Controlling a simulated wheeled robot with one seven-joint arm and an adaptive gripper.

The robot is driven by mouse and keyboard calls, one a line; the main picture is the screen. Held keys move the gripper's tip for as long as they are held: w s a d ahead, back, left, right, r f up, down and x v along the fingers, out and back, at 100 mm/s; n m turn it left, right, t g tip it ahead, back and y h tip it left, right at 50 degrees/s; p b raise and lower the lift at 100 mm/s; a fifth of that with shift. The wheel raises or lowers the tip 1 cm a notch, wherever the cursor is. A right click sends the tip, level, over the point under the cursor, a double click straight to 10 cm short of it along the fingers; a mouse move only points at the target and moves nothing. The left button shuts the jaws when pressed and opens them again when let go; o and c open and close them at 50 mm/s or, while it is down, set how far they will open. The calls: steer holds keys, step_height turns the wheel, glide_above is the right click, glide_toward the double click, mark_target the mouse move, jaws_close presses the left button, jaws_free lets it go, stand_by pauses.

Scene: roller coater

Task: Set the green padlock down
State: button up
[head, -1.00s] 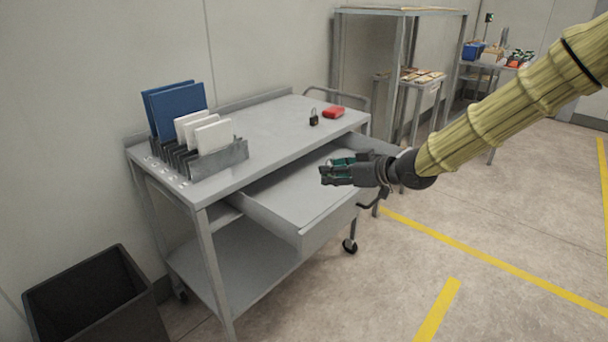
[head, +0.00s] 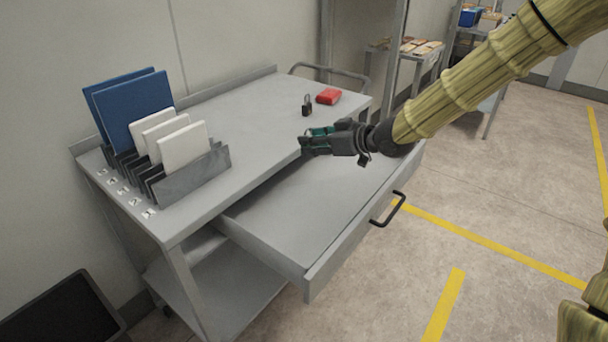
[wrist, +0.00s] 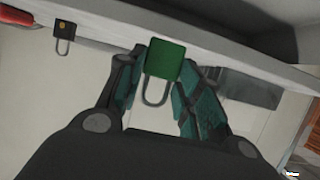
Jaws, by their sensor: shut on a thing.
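The green padlock (wrist: 165,60) sits between the fingertips of my gripper (wrist: 160,75) in the wrist view, its shackle pointing back toward the palm. The fingers are shut on its body. In the head view my gripper (head: 308,143) hangs over the open drawer (head: 300,217), by the front edge of the cart's grey worktop (head: 240,120). There the padlock cannot be told apart from the teal finger pads.
A black padlock (head: 307,106) and a red object (head: 329,96) are at the worktop's far right. A rack (head: 190,175) with blue and white panels stands at its left. The worktop's middle and the visible drawer floor are clear. A black bin (head: 65,315) is at lower left.

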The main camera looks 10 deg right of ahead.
steer(key=f, duration=0.8)
steer(key=f+b, duration=0.1)
steer(key=f, duration=0.3)
steer(key=shift+w+d, duration=0.1)
steer(key=shift+w, duration=0.3)
steer(key=x, duration=0.4)
steer(key=shift+r, duration=0.35)
steer(key=shift+f, duration=0.15)
steer(key=shift+f, duration=0.1)
steer(key=o, duration=1.1)
